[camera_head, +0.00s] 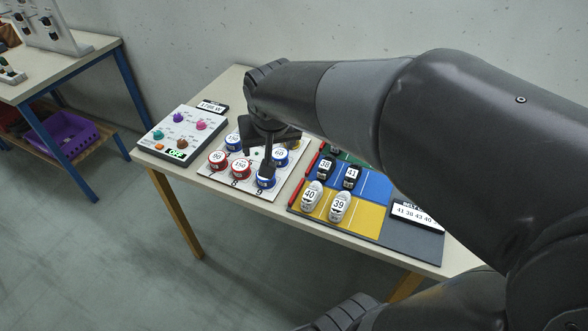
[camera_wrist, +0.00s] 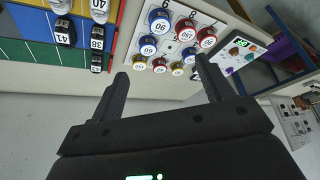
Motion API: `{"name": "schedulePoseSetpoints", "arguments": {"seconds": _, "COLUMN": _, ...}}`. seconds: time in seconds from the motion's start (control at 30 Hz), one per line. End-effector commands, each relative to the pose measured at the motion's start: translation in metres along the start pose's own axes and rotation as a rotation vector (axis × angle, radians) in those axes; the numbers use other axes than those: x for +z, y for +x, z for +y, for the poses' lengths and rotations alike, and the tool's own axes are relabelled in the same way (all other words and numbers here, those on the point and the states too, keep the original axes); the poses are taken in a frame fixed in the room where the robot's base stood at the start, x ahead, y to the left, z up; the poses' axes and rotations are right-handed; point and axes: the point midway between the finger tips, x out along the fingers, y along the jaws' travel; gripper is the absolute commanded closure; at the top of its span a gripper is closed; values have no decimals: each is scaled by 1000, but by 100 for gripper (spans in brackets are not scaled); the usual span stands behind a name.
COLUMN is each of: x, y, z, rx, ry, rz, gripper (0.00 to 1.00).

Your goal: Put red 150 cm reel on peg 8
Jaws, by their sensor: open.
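My gripper (camera_head: 268,160) is open and empty above the right part of the board and hides some back reels. In the wrist view its two fingers (camera_wrist: 162,68) are apart with nothing between them.
The blue 150 reel (camera_head: 233,140) and blue 60 reel (camera_head: 280,155) stand farther back, with yellow reels behind. A spot in the middle row looks bare. A control panel (camera_head: 181,134) lies left of the board. A shoe mat (camera_head: 368,219) with several shoes lies right.

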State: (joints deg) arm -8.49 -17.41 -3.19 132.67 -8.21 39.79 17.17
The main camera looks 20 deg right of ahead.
Motion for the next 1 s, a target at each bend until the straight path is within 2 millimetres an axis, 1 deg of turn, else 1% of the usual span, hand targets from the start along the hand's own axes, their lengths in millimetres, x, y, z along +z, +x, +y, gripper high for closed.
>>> {"name": "schedulePoseSetpoints", "arguments": {"seconds": 0.03, "x": 11, "y": -15, "z": 6, "rx": -5, "ry": -5, "rz": 11, "gripper": 27}}
{"name": "schedulePoseSetpoints", "arguments": {"seconds": 0.2, "x": 50, "y": -51, "z": 20, "rx": -20, "ry": -42, "rz": 26, "gripper": 27}}
{"name": "schedulePoseSetpoints", "arguments": {"seconds": 0.3, "x": 73, "y": -66, "z": 26, "rx": -28, "ry": -65, "rz": 34, "gripper": 27}}
{"name": "schedulePoseSetpoints", "arguments": {"seconds": 0.4, "x": 91, "y": -76, "z": 29, "rx": -32, "ry": -86, "rz": 40, "gripper": 27}}
{"name": "schedulePoseSetpoints", "arguments": {"seconds": 0.5, "x": 103, "y": -82, "z": 30, "rx": -36, "ry": -101, "rz": 44, "gripper": 27}}
{"name": "schedulePoseSetpoints", "arguments": {"seconds": 0.67, "x": 110, "y": -85, "z": 31, "rx": -38, "ry": -110, "rz": 45, "gripper": 27}}
{"name": "schedulePoseSetpoints", "arguments": {"seconds": 1.0, "x": 110, "y": -84, "z": 31, "rx": -38, "ry": -110, "rz": 45, "gripper": 27}}
